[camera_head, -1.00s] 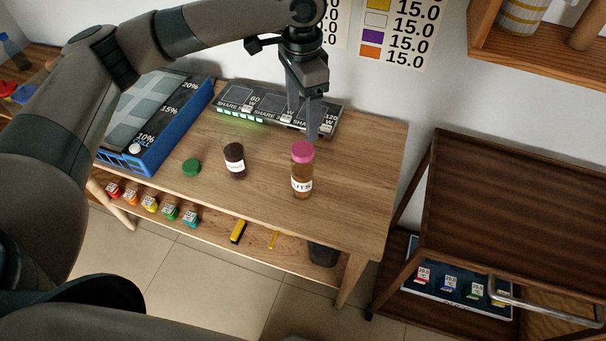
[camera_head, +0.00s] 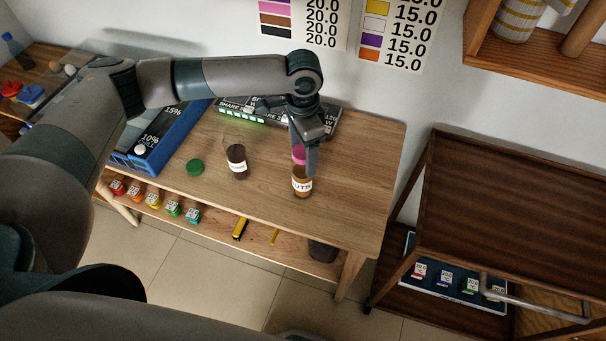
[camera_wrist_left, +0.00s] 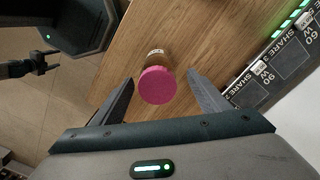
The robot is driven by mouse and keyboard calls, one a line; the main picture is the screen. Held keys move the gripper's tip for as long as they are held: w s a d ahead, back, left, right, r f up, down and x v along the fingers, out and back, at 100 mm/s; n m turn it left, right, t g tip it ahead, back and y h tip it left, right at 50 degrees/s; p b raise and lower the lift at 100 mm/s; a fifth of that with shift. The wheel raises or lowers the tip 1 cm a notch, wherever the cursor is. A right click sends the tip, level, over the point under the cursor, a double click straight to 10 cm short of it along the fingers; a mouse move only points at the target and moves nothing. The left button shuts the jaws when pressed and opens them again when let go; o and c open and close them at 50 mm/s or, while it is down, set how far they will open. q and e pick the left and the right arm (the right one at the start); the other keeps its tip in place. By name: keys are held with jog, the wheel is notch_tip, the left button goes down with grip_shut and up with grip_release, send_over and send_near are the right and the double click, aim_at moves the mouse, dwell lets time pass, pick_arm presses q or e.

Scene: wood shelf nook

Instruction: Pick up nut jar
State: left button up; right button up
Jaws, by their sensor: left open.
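The nut jar (camera_head: 302,186) is brown with a white label ending in "UTS" and a pink lid. It stands upright on the wooden table, towards the right. My left gripper (camera_head: 304,160) is over it, pointing down, and its fingers partly cover the lid in the head view. In the left wrist view the pink lid (camera_wrist_left: 157,85) lies between the two spread fingers of my left gripper (camera_wrist_left: 165,90), with room on both sides. The gripper is open and holds nothing. My right gripper does not show.
A dark open jar (camera_head: 237,162) stands left of the nut jar, with a green lid (camera_head: 195,167) lying beside it. The table's front right is clear.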

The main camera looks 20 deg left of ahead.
aim_at(303, 173)
pick_arm(q)
jog(key=shift+s+f+p, duration=0.1)
jog(key=shift+f+p, duration=0.4)
jog(key=shift+p, duration=0.1)
notch_tip(303, 173, down, 3)
jog(key=shift+d+p, duration=0.1)
jog(key=shift+p, duration=0.65)
jog(key=shift+f, duration=0.6)
grip_shut()
jog(key=shift+r, duration=0.15)
